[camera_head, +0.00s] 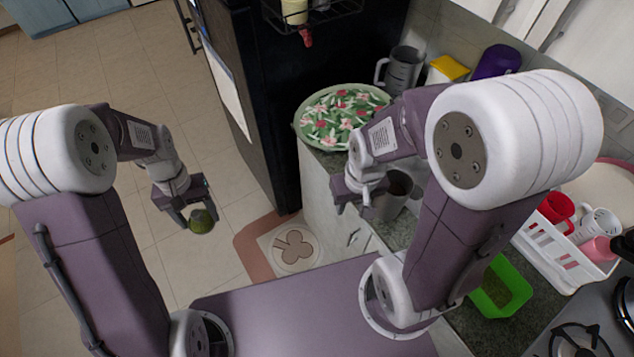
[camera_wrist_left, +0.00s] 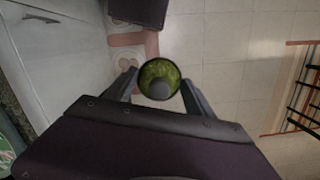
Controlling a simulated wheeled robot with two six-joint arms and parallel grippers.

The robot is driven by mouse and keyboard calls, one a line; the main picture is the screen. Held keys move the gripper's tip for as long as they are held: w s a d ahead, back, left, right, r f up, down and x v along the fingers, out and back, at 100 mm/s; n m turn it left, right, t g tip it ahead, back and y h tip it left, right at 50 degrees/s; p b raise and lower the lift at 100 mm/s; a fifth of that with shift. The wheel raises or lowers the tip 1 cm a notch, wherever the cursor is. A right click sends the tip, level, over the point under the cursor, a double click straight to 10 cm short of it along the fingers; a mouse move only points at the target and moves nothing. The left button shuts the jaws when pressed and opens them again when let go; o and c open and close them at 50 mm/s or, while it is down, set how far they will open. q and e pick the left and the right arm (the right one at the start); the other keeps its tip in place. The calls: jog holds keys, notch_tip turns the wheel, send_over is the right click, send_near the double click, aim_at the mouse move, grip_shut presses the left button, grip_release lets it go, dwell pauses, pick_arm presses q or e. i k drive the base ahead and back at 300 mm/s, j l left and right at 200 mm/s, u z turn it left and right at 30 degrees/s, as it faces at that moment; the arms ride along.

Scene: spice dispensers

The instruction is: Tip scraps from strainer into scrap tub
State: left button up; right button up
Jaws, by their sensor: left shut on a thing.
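My left gripper (camera_head: 193,210) is shut on a small round thing with green contents, apparently the strainer (camera_head: 202,223), held in the air over the floor. In the left wrist view the strainer (camera_wrist_left: 159,72) sits between the fingertips, with a dark rim, green bits inside and a grey round part in the middle. My right gripper (camera_head: 360,202) is beside a grey cup-like container (camera_head: 394,198) at the counter's edge; its jaws are too small to read. A bright green tub (camera_head: 503,290) with brownish-green contents stands on the counter at lower right, possibly the scrap tub.
A floral plate (camera_head: 340,115), a grey pitcher (camera_head: 403,68) and a purple container (camera_head: 495,62) stand on the back counter. A white basket (camera_head: 563,255) with cups and a stove (camera_head: 590,335) are at right. Floor at left is clear.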

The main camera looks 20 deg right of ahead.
aim_at(502, 291)
jog(key=k+u, duration=0.4)
jog(key=k+z, duration=0.1)
jog(key=z, duration=0.85)
jog(key=k+l+z, duration=0.1)
jog(key=z, duration=0.35)
jog(key=l+z, duration=0.15)
jog(key=z, duration=0.35)
jog(key=k+l+z, duration=0.1)
jog(key=z, duration=0.35)
jog(key=l+z, duration=0.15)
jog(key=z, duration=0.35)
